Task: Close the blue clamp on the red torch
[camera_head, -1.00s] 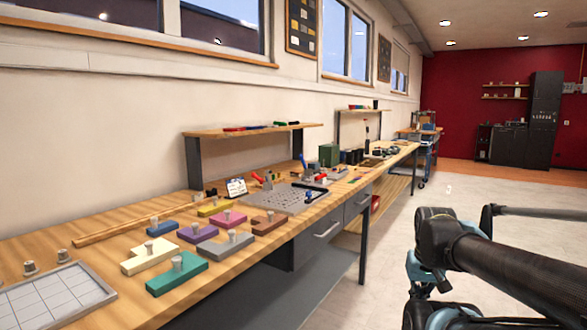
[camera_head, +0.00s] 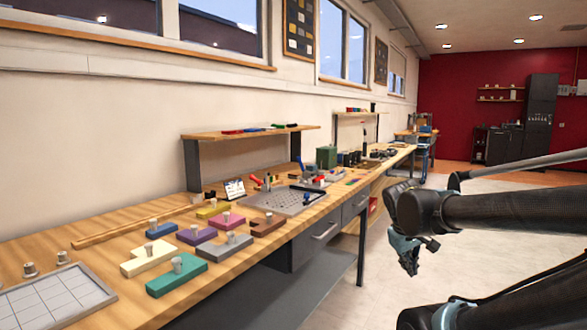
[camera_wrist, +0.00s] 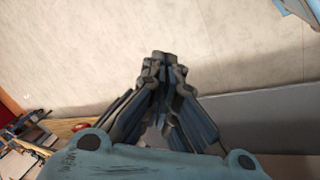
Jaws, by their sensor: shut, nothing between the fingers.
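On the workbench, a grey perforated plate (camera_head: 272,200) has small red and blue tools around it. A small red item (camera_head: 257,180) stands at its back left edge, and an upright blue item (camera_head: 300,163) stands behind it. A small blue item (camera_head: 306,198) is at its right end. They are too small to tell which is the clamp or the torch, or whether the clamp is open. My gripper (camera_head: 410,268) hangs over the floor to the right of the bench, well apart from these items. In the wrist view my gripper (camera_wrist: 162,60) has its fingers together, empty.
Coloured blocks with grey knobs, such as a green one (camera_head: 177,275), cover the near bench. A gridded tray (camera_head: 55,300) lies at the near left. A wooden shelf (camera_head: 250,132) stands over the bench's back. The floor (camera_head: 400,190) to the right is open.

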